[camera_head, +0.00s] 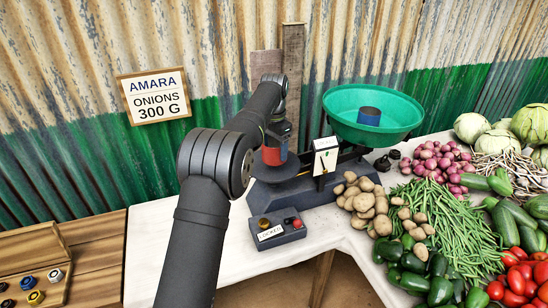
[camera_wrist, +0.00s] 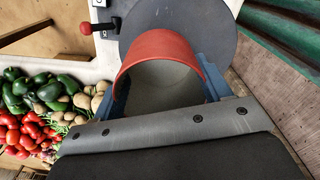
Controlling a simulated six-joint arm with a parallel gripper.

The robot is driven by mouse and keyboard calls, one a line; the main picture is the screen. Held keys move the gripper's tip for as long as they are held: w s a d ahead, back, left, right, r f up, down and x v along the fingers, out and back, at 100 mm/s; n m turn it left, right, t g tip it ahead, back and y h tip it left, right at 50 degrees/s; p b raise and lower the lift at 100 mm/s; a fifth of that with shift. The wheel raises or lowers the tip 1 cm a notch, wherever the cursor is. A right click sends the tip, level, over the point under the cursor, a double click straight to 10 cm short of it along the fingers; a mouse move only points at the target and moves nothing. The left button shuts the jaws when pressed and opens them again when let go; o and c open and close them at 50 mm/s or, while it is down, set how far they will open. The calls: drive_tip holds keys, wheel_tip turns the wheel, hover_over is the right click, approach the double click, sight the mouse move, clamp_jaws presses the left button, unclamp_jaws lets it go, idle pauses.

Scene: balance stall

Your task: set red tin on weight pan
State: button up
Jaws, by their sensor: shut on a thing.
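The red tin (camera_head: 273,156) is held upright between the blue fingers of my gripper (camera_head: 276,146). In the wrist view the tin (camera_wrist: 162,46) shows its open-looking rounded edge, with a blue finger on each side. The dark round weight pan (camera_head: 288,170) of the balance is directly under the tin; in the wrist view the pan (camera_wrist: 212,30) spreads out beyond it. The tin's bottom is at or very close to the pan; I cannot tell whether they touch. My arm covers part of the pan's left side in the head view.
A small box labelled LOCKED (camera_head: 270,235) stands in front. Potatoes (camera_head: 362,195) and vegetables crowd the right. The white table (camera_head: 150,240) is clear at left. A wooden tray (camera_head: 35,265) holds several weights.

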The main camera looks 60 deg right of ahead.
sight(274, 157)
drive_tip(key=shift+f, duration=1.95)
drive_tip(key=shift+f, duration=0.15)
drive_tip(key=o, duration=1)
wheel_tip(274, 157, up, 12)
drive_tip(key=shift+r, duration=0.15)
